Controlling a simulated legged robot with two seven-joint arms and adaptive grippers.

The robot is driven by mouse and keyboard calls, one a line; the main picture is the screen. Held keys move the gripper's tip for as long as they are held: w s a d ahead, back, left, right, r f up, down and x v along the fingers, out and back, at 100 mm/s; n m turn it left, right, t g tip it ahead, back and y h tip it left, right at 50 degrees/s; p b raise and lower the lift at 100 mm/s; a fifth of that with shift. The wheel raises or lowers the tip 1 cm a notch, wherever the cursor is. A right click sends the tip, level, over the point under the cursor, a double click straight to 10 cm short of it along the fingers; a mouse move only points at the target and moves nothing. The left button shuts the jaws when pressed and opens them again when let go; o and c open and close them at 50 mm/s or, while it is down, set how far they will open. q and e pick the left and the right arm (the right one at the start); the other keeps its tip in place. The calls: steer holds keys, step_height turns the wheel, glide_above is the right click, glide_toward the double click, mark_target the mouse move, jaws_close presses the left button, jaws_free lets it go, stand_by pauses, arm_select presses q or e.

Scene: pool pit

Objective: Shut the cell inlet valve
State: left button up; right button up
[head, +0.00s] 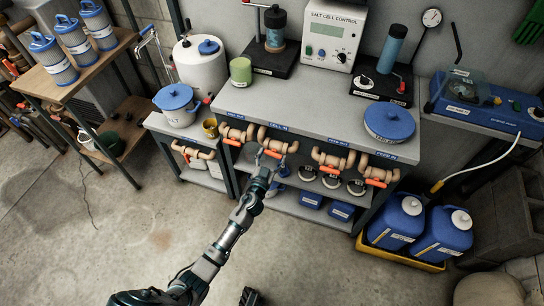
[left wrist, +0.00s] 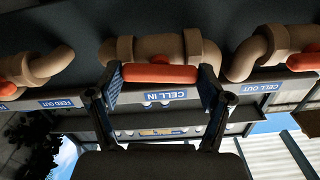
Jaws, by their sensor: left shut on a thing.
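The cell inlet valve has an orange bar handle (left wrist: 158,95) on a tan pipe (left wrist: 160,50), beside a blue CELL IN label (left wrist: 172,74) that shows upside down in the left wrist view. The handle lies roughly along the pipe's straight run. My left gripper (left wrist: 162,88) is shut on this handle, with one finger at each end of it. In the head view the left gripper (head: 266,160) reaches the valve under the front edge of the bench, and hides part of it.
Similar orange-handled valves sit close on both sides: cell out (head: 232,142) to the left, feed out (head: 330,169) to the right. The grey bench (head: 300,105) overhangs them. Blue jugs (head: 396,222) stand at the right. The concrete floor (head: 130,215) at left is clear.

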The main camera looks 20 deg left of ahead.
arm_select(q)
steer(key=m, duration=0.3)
steer(key=shift+m, duration=0.3)
steer(key=m, duration=0.4)
steer(key=shift+d+m, duration=0.15)
steer(key=shift+m, duration=0.15)
steer(key=m, duration=0.3)
steer(key=shift+f+m, duration=0.1)
steer(key=shift+m, duration=0.2)
steer(key=shift+s+d+f+m, duration=0.1)
steer(key=shift+m, duration=1.05)
steer(key=shift+f+m, duration=0.1)
steer(key=shift+m, duration=1.05)
arm_select(e)
steer(key=shift+s, duration=0.3)
arm_select(q)
steer(key=shift+f, duration=0.15)
steer(key=o, duration=1.1)
arm_select(e)
steer(key=shift+w+d, duration=0.1)
arm_select(q)
steer(key=shift+r, duration=0.2)
